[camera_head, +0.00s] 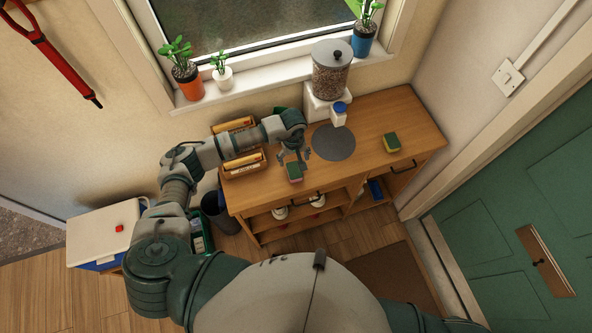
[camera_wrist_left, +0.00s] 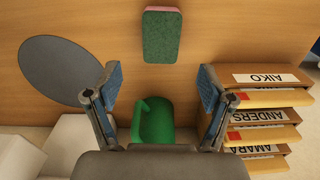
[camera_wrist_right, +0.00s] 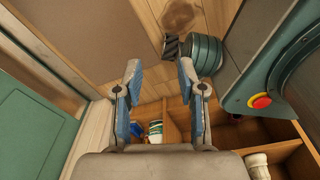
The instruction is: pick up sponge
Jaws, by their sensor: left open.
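A sponge with a green top and pinkish sides (camera_head: 294,173) lies near the front edge of the wooden cabinet top. It also shows in the left wrist view (camera_wrist_left: 161,36), ahead of the fingertips and centred between them. My left gripper (camera_head: 294,158) is open and empty, just behind this sponge and apart from it in the left wrist view (camera_wrist_left: 160,77). A second sponge, green and yellow (camera_head: 391,143), lies farther right on the cabinet top. My right gripper (camera_wrist_right: 160,74) is open and empty in the right wrist view, facing the floor and shelves.
A grey round mat (camera_head: 333,142) lies between the sponges. Labelled letter trays (camera_wrist_left: 262,116) and a green container (camera_wrist_left: 153,120) stand close by. A grain dispenser (camera_head: 331,70) and blue-lidded jar (camera_head: 339,114) stand behind. The cabinet's right part is mostly clear.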

